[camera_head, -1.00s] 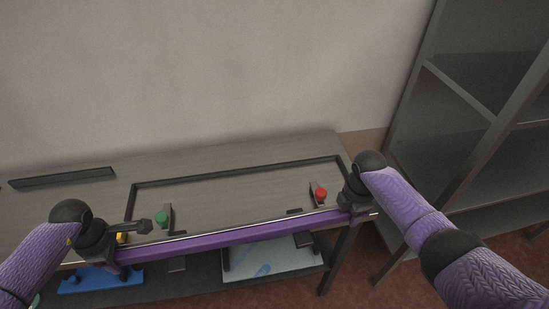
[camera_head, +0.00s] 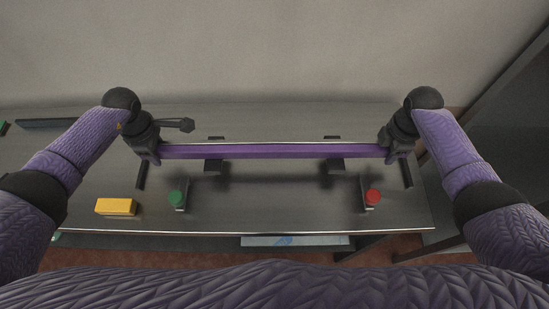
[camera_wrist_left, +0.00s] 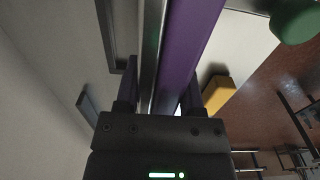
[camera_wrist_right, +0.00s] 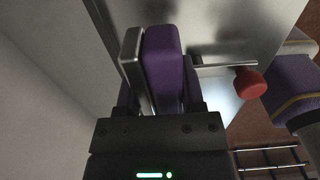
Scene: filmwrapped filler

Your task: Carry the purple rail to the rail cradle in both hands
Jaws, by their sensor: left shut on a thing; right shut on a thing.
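The long purple rail (camera_head: 270,152) spans between my two grippers, roughly level in the head view and above the grey table. My left gripper (camera_head: 150,154) is shut on its left end and my right gripper (camera_head: 393,153) is shut on its right end. The rail also runs between the fingers in the left wrist view (camera_wrist_left: 188,45) and the right wrist view (camera_wrist_right: 163,65). Dark brackets, apparently the rail cradle (camera_head: 336,167), show just in front of the rail, with another bracket (camera_head: 213,166) to the left. I cannot tell whether the rail touches them.
A green knob (camera_head: 176,198) and a red knob (camera_head: 373,196) stand on the table (camera_head: 275,215) near its front edge. A yellow block (camera_head: 116,206) lies at the front left. A dark bar (camera_head: 60,124) lies at the back left. A shelf (camera_head: 500,150) stands to the right.

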